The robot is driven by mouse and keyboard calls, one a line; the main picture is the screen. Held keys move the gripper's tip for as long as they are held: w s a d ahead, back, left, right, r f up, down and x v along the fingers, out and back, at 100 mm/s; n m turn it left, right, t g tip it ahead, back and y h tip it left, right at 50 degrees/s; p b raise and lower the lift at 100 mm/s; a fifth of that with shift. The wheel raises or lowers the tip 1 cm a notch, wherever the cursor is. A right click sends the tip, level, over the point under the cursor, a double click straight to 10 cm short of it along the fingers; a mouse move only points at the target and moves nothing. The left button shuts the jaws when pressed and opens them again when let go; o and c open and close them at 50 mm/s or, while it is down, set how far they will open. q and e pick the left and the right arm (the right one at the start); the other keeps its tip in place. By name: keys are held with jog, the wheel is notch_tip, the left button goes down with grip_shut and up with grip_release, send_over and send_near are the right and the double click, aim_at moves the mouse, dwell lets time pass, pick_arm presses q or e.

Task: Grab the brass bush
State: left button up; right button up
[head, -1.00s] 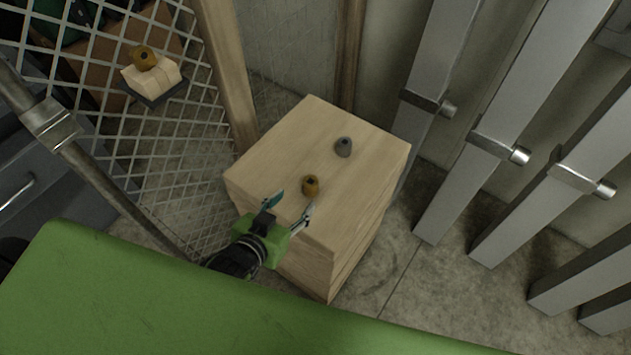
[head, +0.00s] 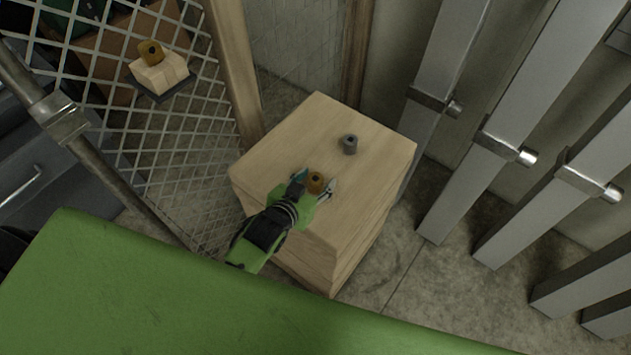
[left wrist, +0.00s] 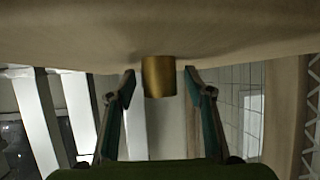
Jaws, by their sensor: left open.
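A brass bush (head: 315,182) stands on top of a wooden block stack (head: 290,140), near its front part. My left gripper (head: 317,186) is open, with one finger on each side of the bush. In the left wrist view the brass bush (left wrist: 158,77) sits between the two fingertips (left wrist: 160,82), with a gap on both sides. A grey bush (head: 349,144) stands on the same stack, farther back. Another brass-coloured bush (head: 151,52) stands on a small pale block behind the wire mesh. My right gripper is not in view.
A wire mesh panel (head: 205,135) with a metal rail stands left of the stack. Several aluminium beams (head: 520,110) lean at the right. A green surface (head: 200,300) fills the front. Bare floor shows right of the stack.

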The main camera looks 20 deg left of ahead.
pick_arm(q)
grip_shut()
jog(key=shift+r, duration=0.1)
